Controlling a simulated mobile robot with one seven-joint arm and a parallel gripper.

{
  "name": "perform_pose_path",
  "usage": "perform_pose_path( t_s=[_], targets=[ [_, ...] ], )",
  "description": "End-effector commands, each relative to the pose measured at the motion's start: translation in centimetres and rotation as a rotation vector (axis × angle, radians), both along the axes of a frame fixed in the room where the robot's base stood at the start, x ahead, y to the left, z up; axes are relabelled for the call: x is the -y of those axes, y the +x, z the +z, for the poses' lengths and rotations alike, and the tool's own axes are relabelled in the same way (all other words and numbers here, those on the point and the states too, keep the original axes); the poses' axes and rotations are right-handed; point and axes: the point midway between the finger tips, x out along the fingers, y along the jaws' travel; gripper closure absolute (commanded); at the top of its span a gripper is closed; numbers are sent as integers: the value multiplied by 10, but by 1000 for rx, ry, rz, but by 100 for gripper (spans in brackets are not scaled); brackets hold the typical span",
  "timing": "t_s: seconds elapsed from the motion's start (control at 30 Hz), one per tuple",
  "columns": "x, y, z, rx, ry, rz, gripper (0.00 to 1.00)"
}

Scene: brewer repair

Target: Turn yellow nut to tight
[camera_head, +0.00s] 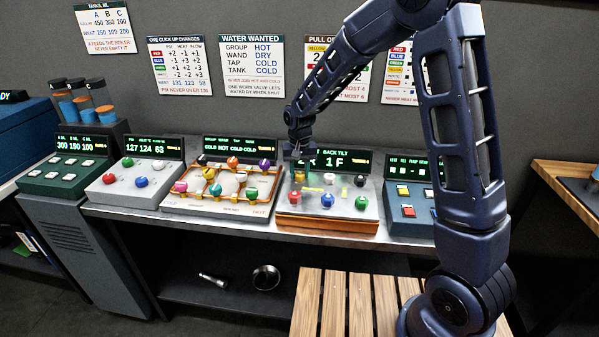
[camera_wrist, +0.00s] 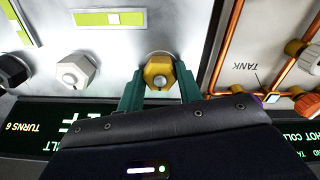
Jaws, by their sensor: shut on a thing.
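The yellow nut (camera_wrist: 158,72) is a hex nut with a grey centre, on the pale panel (camera_wrist: 215,20) in the wrist view. My gripper (camera_wrist: 160,88) has its two green fingers on either side of the nut and is shut on it. A white nut (camera_wrist: 76,71) and a black nut (camera_wrist: 12,71) sit in the same row. The display (camera_head: 335,161) reads "BACK TILT" and "1 F"; its wrist view part shows "TURNS 6".
Red, blue and green knobs (camera_head: 326,200) stand along the panel's front. The copper-piped panel (camera_head: 225,190) is close on the left, the button box (camera_head: 408,205) on the right. Signs (camera_head: 252,68) hang on the wall behind. A slatted wooden bench (camera_head: 345,300) is in front.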

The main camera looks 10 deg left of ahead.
Motion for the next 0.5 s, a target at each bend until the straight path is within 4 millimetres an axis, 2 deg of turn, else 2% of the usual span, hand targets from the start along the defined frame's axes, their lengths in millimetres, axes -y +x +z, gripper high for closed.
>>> perform_pose_path(
  t_s=[0.33,0.37,0.47,0.5],
  targets=[
    [0,0,0,0,1,-3,88],
    [0,0,0,0,1,-3,63],
    [0,0,0,0,1,-3,43],
    [0,0,0,0,0,-3,43]
  ],
)
